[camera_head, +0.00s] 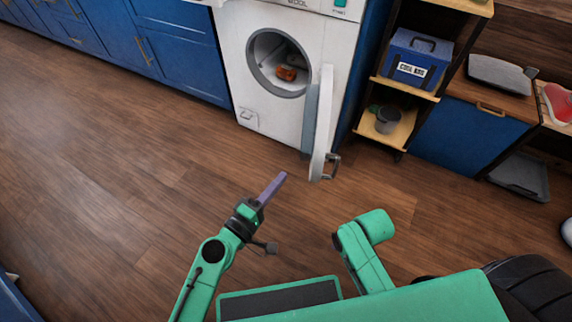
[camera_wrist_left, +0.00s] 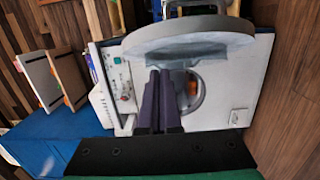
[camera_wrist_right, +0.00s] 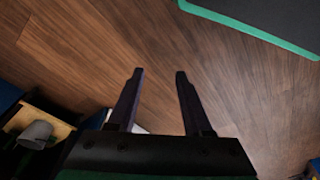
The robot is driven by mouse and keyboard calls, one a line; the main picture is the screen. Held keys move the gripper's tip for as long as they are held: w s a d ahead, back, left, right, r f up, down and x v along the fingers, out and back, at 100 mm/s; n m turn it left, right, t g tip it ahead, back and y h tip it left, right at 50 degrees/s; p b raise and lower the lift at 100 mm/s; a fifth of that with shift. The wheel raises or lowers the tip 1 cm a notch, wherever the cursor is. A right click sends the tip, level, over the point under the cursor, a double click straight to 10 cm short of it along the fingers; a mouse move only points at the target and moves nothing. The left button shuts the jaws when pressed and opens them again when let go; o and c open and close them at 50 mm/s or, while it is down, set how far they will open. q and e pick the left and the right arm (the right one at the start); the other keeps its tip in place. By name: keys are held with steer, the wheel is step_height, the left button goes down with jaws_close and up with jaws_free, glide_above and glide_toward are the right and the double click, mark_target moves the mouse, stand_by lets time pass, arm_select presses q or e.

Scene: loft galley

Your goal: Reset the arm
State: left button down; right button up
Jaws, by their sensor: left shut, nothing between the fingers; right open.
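My left gripper (camera_head: 272,189) is in front of the white washing machine, apart from it. Its purple fingers are together with nothing between them, as the left wrist view (camera_wrist_left: 160,75) also shows. My right gripper (camera_wrist_right: 158,72) shows only in the right wrist view, with its two dark fingers apart and only wooden floor between them. In the head view the right arm (camera_head: 365,250) is folded at the lower middle, and its gripper is hidden.
The washing machine (camera_head: 235,60) has its door (camera_head: 321,120) swung open towards me, and an orange item (camera_head: 286,73) lies in the drum. A shelf rack with a blue cool box (camera_head: 415,60) and a grey bucket (camera_head: 387,120) stands to the right. The floor (camera_head: 110,170) at left is clear.

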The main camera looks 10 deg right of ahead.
arm_select(q)
steer(key=shift+s+a, duration=0.45)
steer(key=shift+s, duration=0.15)
arm_select(e)
steer(key=shift+a+r, duration=0.15)
steer(key=shift+r, duration=0.3)
